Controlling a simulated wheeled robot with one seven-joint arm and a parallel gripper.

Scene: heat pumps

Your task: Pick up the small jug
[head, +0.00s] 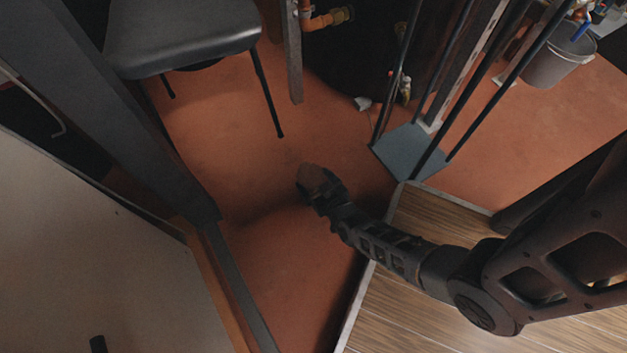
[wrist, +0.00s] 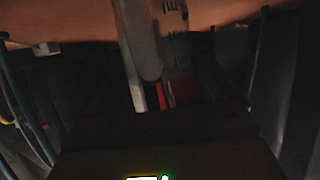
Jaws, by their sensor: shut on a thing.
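In the head view my gripper (head: 320,184) is at the end of my dark arm, over the orange floor. A brownish patch at its tip is too dark to make out. In the dim wrist view a pale, upright handle-like bar (wrist: 141,45) and a greyish surface with dark printed marks (wrist: 174,30) rise in front of the gripper; they look like parts of the small jug. My gripper is shut on it. The jug's full outline and the fingertips are hidden in shadow, and I cannot make out the jug in the head view.
A black-seated chair (head: 180,35) stands at the upper left. A grey footplate with dark poles (head: 408,150) is right of my gripper. A wood-grain surface (head: 440,225) lies at the lower right, a pale panel (head: 90,245) at the left. A grey bucket (head: 556,65) is at the upper right.

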